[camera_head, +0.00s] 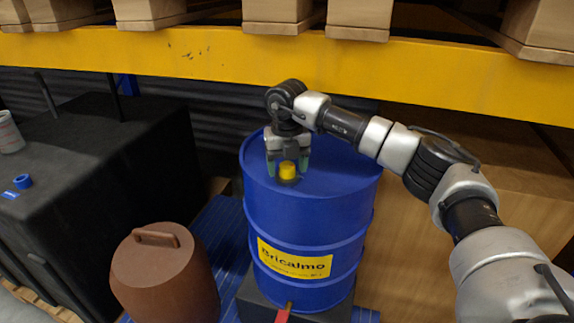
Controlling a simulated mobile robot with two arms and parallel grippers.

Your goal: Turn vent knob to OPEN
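A blue drum (318,218) labelled "Bricalmo" stands upright right of the middle. A small yellow knob (287,169) sits on its top near the left side. My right gripper (288,172) points down over the drum top, with its greenish fingers parted on either side of the knob. I cannot tell whether the fingers touch the knob. No OPEN marking is readable. My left gripper is not in view.
A yellow shelf beam (180,57) with cardboard boxes (278,12) runs behind and above. A brown lidded container (165,275) stands front left of the drum.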

